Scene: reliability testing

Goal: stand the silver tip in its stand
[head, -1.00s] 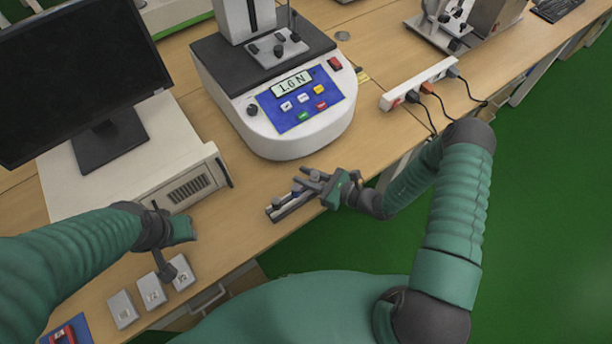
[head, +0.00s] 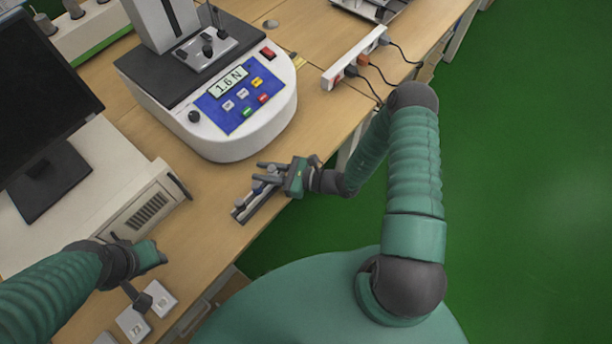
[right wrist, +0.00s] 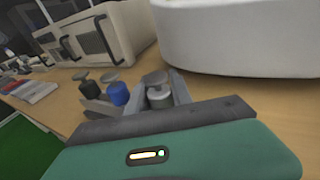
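The stand (head: 262,205) is a narrow dark rail on the bench near its front edge. In the right wrist view several capped tips show at it: a dark grey one (right wrist: 88,88), a blue one (right wrist: 118,94) and the silver tip (right wrist: 159,97). My right gripper (head: 262,172) is over the stand with its fingers apart. In the right wrist view the silver tip appears between these fingers, nearer the right one; its lower end is hidden, so I cannot tell whether it is seated. My left gripper (head: 140,297) hangs at the left, above small pale blocks; its finger gap is unclear.
A white force tester (head: 235,140) reading 1.6 N stands just behind the stand. A white case (head: 150,205) with a monitor (head: 45,110) is to the left. A power strip (head: 355,60) with cables lies at the back right. Numbered pale blocks (head: 133,322) lie at front left.

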